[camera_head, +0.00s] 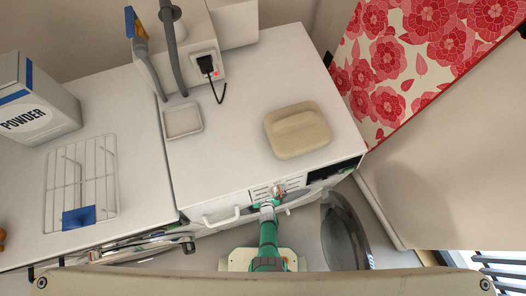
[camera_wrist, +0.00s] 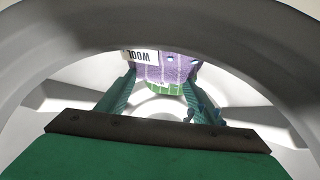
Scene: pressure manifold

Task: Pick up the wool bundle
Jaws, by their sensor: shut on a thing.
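The wool bundle (camera_wrist: 176,68) is purple with a white label reading WOOL, upside down in the wrist view. It sits between the two green fingers of my gripper (camera_wrist: 160,88), which is shut on it. A green part shows along the bundle's lower edge. My gripper and the bundle are inside a round, pale drum (camera_wrist: 60,75). In the head view my green arm reaches toward the front of the white machine, and the bundle is hidden.
The drum's rim surrounds my gripper closely. The machine's round dark door (camera_head: 345,232) stands open at the right. On the white top (camera_head: 235,150) are a beige lidded box (camera_head: 298,130) and a small tray (camera_head: 182,121). A wire rack (camera_head: 82,180) and a powder box (camera_head: 35,100) stand left.

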